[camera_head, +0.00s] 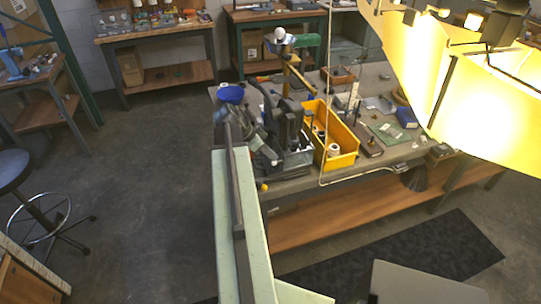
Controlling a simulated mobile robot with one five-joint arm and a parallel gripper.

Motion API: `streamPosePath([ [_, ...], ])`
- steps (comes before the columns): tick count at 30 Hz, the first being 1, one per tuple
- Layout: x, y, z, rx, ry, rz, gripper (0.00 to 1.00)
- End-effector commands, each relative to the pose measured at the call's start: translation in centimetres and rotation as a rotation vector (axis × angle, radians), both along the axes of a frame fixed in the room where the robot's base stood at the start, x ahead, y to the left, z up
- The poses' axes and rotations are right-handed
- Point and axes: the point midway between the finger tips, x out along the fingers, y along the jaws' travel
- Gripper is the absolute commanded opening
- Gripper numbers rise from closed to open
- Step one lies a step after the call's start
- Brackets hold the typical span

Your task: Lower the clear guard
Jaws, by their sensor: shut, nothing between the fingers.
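I cannot pick out the clear guard with certainty. A dark machine (290,128) stands at the left end of the cluttered workbench (380,168); its details are too small to tell whether a clear guard sits on it, raised or lowered. My gripper cannot be made out in this view, so its place relative to the machine does not show.
A yellow bin (347,146) with small items stands right of the machine. A blue bowl-like thing (231,93) is at its left. A large glowing yellow shade (485,100) fills the upper right. A stool (14,168) stands far left. Floor between is clear.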

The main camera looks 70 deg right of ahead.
Motion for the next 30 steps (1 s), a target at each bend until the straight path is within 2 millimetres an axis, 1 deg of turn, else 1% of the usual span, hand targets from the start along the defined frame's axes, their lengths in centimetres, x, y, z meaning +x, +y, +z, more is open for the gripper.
streamPosePath([
  [1, 0.0, 0.5, -0.4, 0.02, -0.011, -0.007, 0.0],
  [6, -0.1, 0.6, -0.5, 0.022, -0.01, -0.009, 0.0],
  [8, -0.1, 0.6, -0.3, 0.022, -0.01, -0.008, 0.0],
  [10, -0.1, 0.5, 0.4, 0.02, -0.009, -0.008, 0.0],
  [11, -0.1, 0.5, 0.9, 0.019, -0.008, -0.006, 0.0],
  [14, -0.1, 0.2, 3.2, 0.012, -0.005, -0.003, 0.0],
  [17, 0.1, -0.1, 5.9, 0.005, -0.001, 0.001, 0.0],
  [18, 0.8, 0.3, 6.8, 0.005, -0.002, 0.003, 0.0],
  [21, 2.1, 1.2, 9.0, 0.004, -0.001, 0.002, 0.0],
  [25, 3.5, 2.0, 11.1, 0.002, -0.001, 0.001, 0.0],
  [27, 4.1, 2.3, 11.8, 0.002, -0.001, 0.0, 0.0],
  [30, 4.6, 2.7, 12.3, 0.002, -0.001, -0.001, 0.0],
])
